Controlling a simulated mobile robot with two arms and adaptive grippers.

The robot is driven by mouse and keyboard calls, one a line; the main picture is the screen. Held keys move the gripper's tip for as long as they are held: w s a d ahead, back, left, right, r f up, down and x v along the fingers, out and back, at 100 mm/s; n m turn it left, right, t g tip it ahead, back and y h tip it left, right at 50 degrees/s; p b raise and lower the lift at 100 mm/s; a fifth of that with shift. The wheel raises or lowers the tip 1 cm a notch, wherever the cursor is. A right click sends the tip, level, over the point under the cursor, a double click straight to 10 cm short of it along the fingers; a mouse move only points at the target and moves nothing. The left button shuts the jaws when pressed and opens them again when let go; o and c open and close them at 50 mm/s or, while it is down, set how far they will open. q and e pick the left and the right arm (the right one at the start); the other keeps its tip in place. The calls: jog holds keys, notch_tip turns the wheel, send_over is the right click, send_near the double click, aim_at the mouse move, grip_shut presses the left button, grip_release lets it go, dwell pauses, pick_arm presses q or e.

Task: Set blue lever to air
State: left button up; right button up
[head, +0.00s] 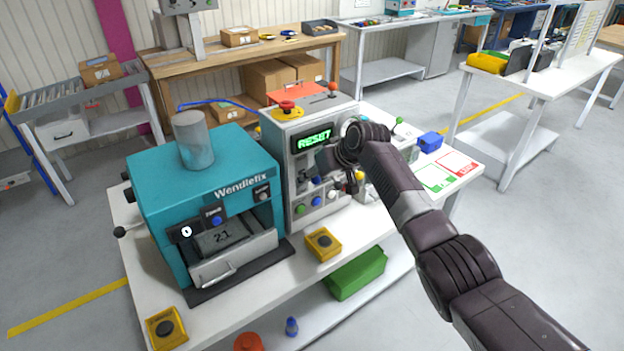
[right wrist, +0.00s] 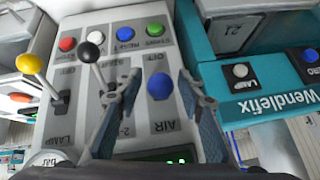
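The grey control panel (head: 297,205) stands on the white bench. In the right wrist view, which is upside down, the blue lever's ball (right wrist: 160,85) lies between the labels AIR and OFF. Its shaft is hidden behind the ball, so I cannot tell which way it is set. My right gripper (right wrist: 157,75) is open, with one finger on each side of the blue ball and gaps visible. In the head view my right gripper (head: 323,160) is in front of the panel and hides the blue lever. My left gripper is not in view.
A black lever (right wrist: 90,52) and a yellow lever (right wrist: 28,62) stand beside the blue one. Red, white, blue and green buttons line the panel. The display (head: 314,138) reads RESET. The teal Wendlefix machine (head: 205,165) stands close to the panel's left.

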jog(key=shift+v, duration=0.75)
jog(key=v, duration=1)
jog(key=shift+s+r, duration=0.15)
jog(key=shift+s, duration=0.05)
jog(key=shift+d, duration=0.1)
